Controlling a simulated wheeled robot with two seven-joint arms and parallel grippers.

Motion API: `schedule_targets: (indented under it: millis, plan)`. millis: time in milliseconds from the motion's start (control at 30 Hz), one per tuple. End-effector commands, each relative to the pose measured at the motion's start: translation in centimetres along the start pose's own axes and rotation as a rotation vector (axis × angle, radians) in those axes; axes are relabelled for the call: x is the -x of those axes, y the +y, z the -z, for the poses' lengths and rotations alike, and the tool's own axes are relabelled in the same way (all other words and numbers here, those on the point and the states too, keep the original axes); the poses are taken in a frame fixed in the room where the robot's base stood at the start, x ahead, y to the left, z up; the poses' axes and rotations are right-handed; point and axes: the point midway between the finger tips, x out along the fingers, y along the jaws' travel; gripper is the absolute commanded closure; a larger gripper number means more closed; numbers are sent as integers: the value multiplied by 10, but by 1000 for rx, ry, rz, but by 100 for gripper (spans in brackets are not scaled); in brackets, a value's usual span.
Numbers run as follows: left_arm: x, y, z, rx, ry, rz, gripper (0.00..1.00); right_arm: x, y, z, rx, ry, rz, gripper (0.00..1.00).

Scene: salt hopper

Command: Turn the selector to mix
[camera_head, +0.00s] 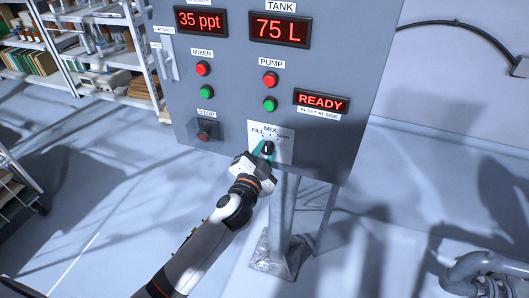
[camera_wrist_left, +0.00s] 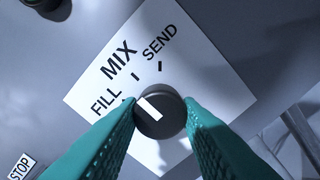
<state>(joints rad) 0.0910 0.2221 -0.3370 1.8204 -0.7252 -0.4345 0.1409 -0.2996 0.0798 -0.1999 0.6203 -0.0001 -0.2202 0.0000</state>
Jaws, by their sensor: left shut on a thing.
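The selector is a dark round knob (camera_wrist_left: 172,123) with a white pointer line, on a white plate (camera_wrist_left: 202,68) marked FILL, MIX and SEND. In the left wrist view its pointer is toward the upper left, around the FILL side; I cannot tell exactly how far it is from the MIX mark. My left gripper (camera_wrist_left: 160,113) is shut on the knob, with a teal finger on each side. In the head view the left gripper (camera_head: 265,150) is at the plate (camera_head: 284,146), low on the grey panel. My right gripper is not in view.
The grey panel (camera_head: 230,75) carries red and green MIXER and PUMP buttons and lit displays reading 35 ppt, 75 L and READY. A STOP button (camera_head: 205,134) is left of the selector plate. Shelves (camera_head: 110,75) stand at the far left. Floor below is mostly clear.

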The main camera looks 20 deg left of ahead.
Motion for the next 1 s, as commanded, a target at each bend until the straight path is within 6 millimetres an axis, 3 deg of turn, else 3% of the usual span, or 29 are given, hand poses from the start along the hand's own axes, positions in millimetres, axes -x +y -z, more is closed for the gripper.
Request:
schedule_targets:
  millis: [300, 333, 433, 767, 1000]
  plan:
    - [0, 0, 0, 0, -1, 0, 91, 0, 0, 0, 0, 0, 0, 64]
    - [0, 0, 0, 0, -1, 0, 64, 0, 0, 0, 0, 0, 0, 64]
    - [0, 0, 0, 0, -1, 0, 47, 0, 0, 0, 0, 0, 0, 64]
    - [2, -1, 0, 1, 0, 1, 47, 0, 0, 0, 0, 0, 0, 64]
    - [38, -2, 2, 1, 0, 3, 47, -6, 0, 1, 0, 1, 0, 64]
